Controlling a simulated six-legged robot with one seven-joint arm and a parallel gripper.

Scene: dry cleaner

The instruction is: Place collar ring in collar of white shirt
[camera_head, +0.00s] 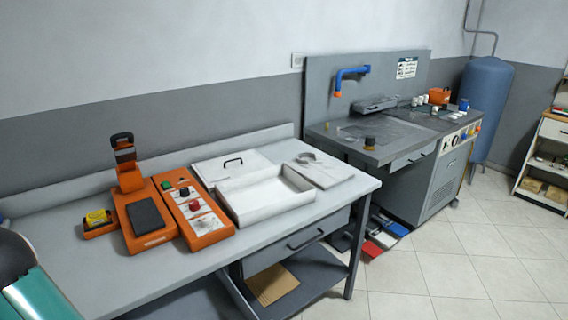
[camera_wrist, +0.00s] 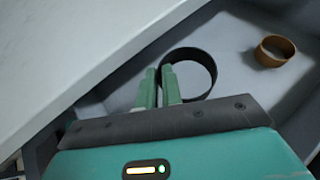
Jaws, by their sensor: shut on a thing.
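In the wrist view, the two green fingers of my gripper (camera_wrist: 158,82) are shut on the left wall of a black ring (camera_wrist: 213,80). The ring is in or just above a grey-walled container; I cannot tell whether it touches the floor of it. In the head view, a flat white item (camera_head: 330,178) that looks like a folded white shirt lies at the right end of the worktable. A grey-white round shape like a collar (camera_head: 307,158) is at its back. My gripper's fingers do not show in the head view.
A brown ring (camera_wrist: 268,60) stands in the same container, right of the black one. A pale slab (camera_wrist: 70,60) overhangs the container at left. In the head view, an open white box (camera_head: 262,216) is left of the shirt, with orange devices (camera_head: 205,223) further left.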

